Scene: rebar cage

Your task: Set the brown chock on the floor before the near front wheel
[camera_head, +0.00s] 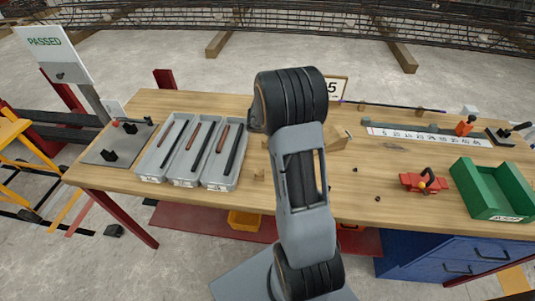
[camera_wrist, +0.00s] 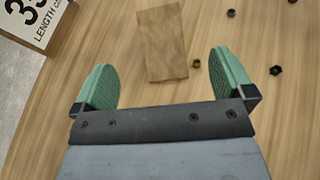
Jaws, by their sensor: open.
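A brown wooden block, which looks like the chock, lies on the wooden table top. It shows in the wrist view (camera_wrist: 165,42) beyond and between my fingertips, and in the head view (camera_head: 337,137) just right of my arm, partly hidden by it. My gripper (camera_wrist: 165,76) is open and empty, its two green-padded fingers wide apart over the table. The block's near end reaches close to the line between the fingertips; I cannot tell the height gap. In the head view my arm hides my gripper. No front wheel can be made out clearly.
The table (camera_head: 300,205) carries grey trays (camera_head: 192,152) with dark and brown bars, a red clamp (camera_head: 424,182), a green bin (camera_head: 493,188) and a number sign (camera_head: 336,87). Several small dark nuts lie near the block. A yellow frame (camera_head: 14,133) stands on the floor at left.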

